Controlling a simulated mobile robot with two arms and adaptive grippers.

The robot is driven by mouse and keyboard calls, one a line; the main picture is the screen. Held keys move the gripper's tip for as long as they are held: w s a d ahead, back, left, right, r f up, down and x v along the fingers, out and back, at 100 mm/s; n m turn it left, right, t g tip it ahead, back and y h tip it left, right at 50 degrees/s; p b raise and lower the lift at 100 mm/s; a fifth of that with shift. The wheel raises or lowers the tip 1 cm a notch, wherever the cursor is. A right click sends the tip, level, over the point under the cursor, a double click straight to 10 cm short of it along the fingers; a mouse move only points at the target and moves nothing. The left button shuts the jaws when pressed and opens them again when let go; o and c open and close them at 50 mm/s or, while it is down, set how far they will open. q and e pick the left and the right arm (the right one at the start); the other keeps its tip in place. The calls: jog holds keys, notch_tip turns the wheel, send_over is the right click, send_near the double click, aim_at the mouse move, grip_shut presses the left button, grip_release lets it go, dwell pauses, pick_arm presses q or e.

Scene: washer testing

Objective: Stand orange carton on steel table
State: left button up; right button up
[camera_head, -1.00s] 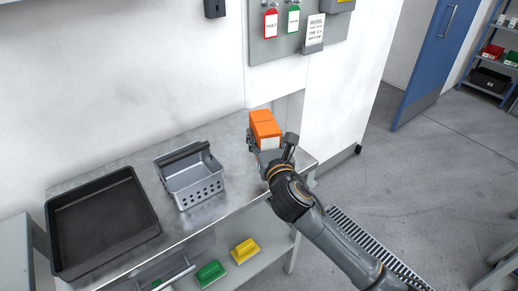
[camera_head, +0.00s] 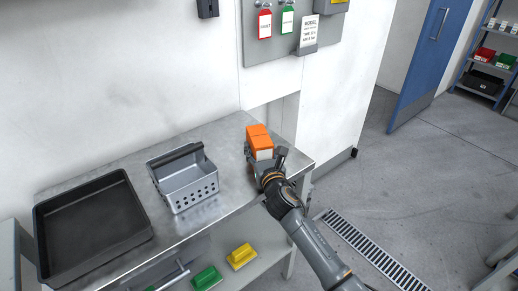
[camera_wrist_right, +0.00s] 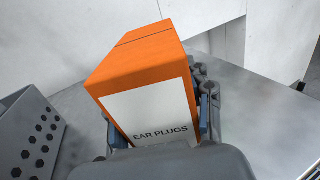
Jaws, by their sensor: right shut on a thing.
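The orange carton (camera_head: 258,136) has a white label that reads "EAR PLUGS" in the right wrist view (camera_wrist_right: 150,95). My right gripper (camera_head: 266,160) is shut on it, with a finger on each side of the carton in the right wrist view (camera_wrist_right: 158,125). The carton is upright at the right end of the steel table (camera_head: 228,150). Its bottom is hidden by the gripper, so I cannot tell whether it touches the tabletop. My left gripper is not in view.
A perforated metal basket (camera_head: 186,182) stands on the table left of the carton. A black tray (camera_head: 130,185) lies further left. The wall is close behind the carton. Green (camera_head: 206,278) and yellow (camera_head: 242,256) items sit on the lower shelf.

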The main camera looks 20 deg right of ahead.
jog(key=shift+f, duration=0.15)
jog(key=o, duration=1.2)
jog(key=shift+r, duration=0.25)
jog(key=s, duration=1.2)
jog(key=shift+a, duration=0.25)
